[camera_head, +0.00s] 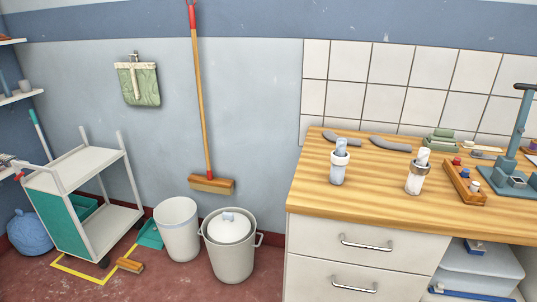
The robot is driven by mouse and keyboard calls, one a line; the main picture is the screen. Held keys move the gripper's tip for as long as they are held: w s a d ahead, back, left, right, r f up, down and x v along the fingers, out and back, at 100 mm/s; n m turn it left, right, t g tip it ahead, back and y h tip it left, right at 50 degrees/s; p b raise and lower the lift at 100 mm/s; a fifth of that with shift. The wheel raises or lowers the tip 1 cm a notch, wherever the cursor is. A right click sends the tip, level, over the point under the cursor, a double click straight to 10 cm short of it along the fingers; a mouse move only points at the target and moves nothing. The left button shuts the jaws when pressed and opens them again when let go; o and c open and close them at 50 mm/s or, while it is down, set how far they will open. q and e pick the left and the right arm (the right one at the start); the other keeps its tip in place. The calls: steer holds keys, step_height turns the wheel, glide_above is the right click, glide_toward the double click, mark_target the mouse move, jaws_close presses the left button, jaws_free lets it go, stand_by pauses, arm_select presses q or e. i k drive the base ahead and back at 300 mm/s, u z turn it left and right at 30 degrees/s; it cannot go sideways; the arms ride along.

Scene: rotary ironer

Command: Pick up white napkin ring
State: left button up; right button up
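Two upright pale rolls stand on the wooden counter (315,190). The left one is a bluish-white roll with a white band (340,158) around it, which looks like the white napkin ring. The right one is a white roll (415,178) with a brownish band around its upper part. The two stand apart, with bare wood between them. I see neither of my grippers in this view, and nothing is touching the rolls.
Grey curved pieces (390,143) lie behind the rolls. A small wooden rack (464,188) and a blue-green press (510,178) stand at the right. Drawers (350,262) front the counter. A lidded bin (232,258), a white bucket (178,235) and a trolley (122,215) stand left.

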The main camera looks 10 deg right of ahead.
mark_target(336, 160)
steer(key=u, duration=1.1)
steer(key=i, duration=0.9)
steer(key=z, duration=1.5)
